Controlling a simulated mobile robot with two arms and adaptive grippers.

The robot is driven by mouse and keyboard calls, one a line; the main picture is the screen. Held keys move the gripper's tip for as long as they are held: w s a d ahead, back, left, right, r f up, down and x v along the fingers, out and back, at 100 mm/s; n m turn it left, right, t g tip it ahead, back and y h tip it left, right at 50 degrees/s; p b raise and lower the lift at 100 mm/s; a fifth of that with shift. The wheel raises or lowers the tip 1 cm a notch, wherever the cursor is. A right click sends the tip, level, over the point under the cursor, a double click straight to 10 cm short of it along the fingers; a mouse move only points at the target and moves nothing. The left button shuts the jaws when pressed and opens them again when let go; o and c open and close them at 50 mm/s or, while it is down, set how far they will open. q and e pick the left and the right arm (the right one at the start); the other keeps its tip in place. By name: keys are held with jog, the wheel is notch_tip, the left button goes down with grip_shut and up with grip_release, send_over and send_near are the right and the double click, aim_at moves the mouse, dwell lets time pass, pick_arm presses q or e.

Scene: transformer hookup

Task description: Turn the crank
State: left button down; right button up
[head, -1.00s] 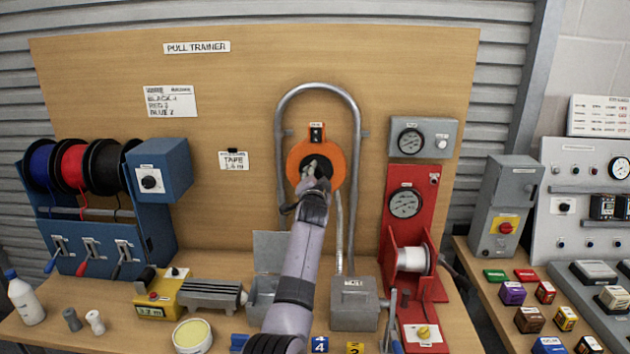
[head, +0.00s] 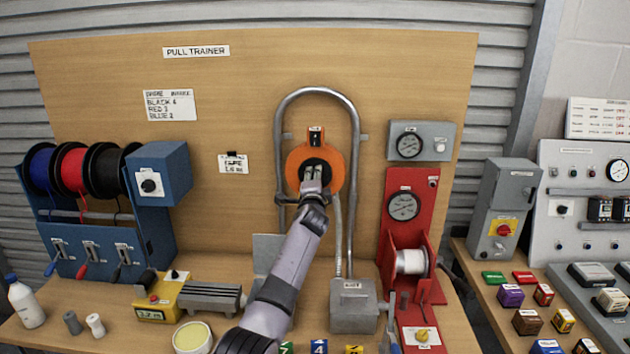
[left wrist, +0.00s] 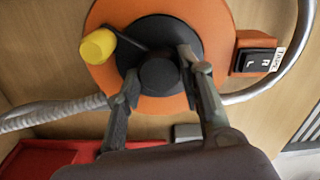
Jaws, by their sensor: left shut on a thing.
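An orange disc-shaped reel (head: 296,172) hangs on the wooden board inside a bent grey pipe. In the left wrist view the orange reel (left wrist: 105,75) has a round black hub. The crank is a dark arm across the hub, with a yellow knob (left wrist: 97,46) at its left end. My left gripper (head: 313,173) is at the reel's centre. In the left wrist view its fingers (left wrist: 160,73) lie on either side of the black hub (left wrist: 160,76) and are shut on it. The knob is outside the fingers. My right gripper is out of view.
A black rocker switch (left wrist: 254,60) sits beside the reel. The grey pipe (head: 281,115) arches around it. Cable spools (head: 72,166) stand left, a red gauge stand (head: 398,180) right. A yellow unit (head: 160,302) and grey box (head: 354,308) sit on the bench.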

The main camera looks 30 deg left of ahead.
pick_arm(q)
jog(key=shift+d, duration=0.1)
jog(key=c, duration=1.1)
grip_release()
jog(key=v, duration=1.2)
jog(key=shift+f, duration=0.1)
